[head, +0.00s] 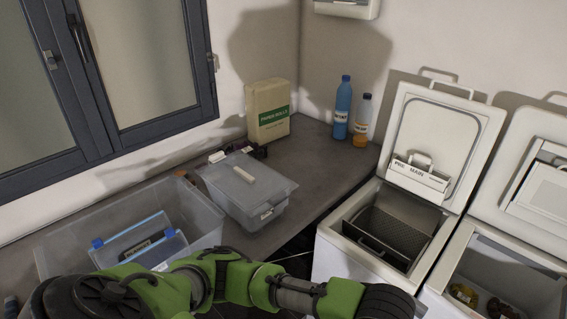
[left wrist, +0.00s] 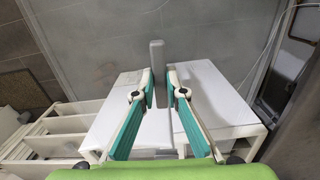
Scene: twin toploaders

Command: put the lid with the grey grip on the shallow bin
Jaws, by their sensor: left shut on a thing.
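In the left wrist view my left gripper (left wrist: 161,76) has its teal fingers closed around an upright grey bar (left wrist: 157,58), which looks like the grey grip of the lid. A grey translucent bin (head: 243,205) stands on the counter, covered by a lid (head: 268,185) with a pale grip (head: 243,174). I cannot tell which bin is the shallow one. My right gripper is not in view.
A large clear bin (head: 55,240) at the left holds a smaller blue-clipped box (head: 140,248). A paper rolls box (head: 268,112) and two bottles (head: 342,108) (head: 362,120) stand behind. Two white toploaders (head: 335,262) (head: 455,270) stand open at right. A white table (left wrist: 225,105) lies below my gripper.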

